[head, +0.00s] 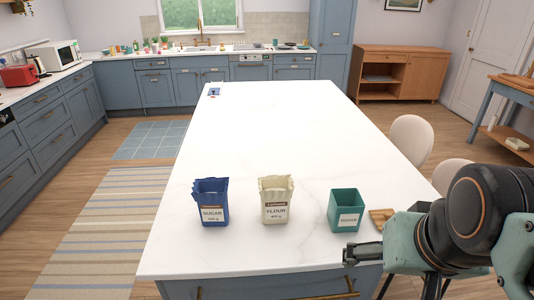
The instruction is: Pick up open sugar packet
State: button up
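The open sugar packet (211,203) is blue with a white label reading SUGAR. It stands upright on the near left part of the white island top (265,130), its top edge ragged. My gripper (350,255) is at the lower right, near the island's front edge, well to the right of the packet and apart from it. The gripper is seen side-on and small, so its finger gap cannot be made out.
A cream flour packet (276,200) stands right of the sugar. A green square canister (345,210) and a small wooden piece (381,216) sit further right, near my arm. A small blue item (214,91) lies at the far left corner. The island's middle is clear.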

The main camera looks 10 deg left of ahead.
aim_at(214, 205)
jog(key=u, duration=1.25)
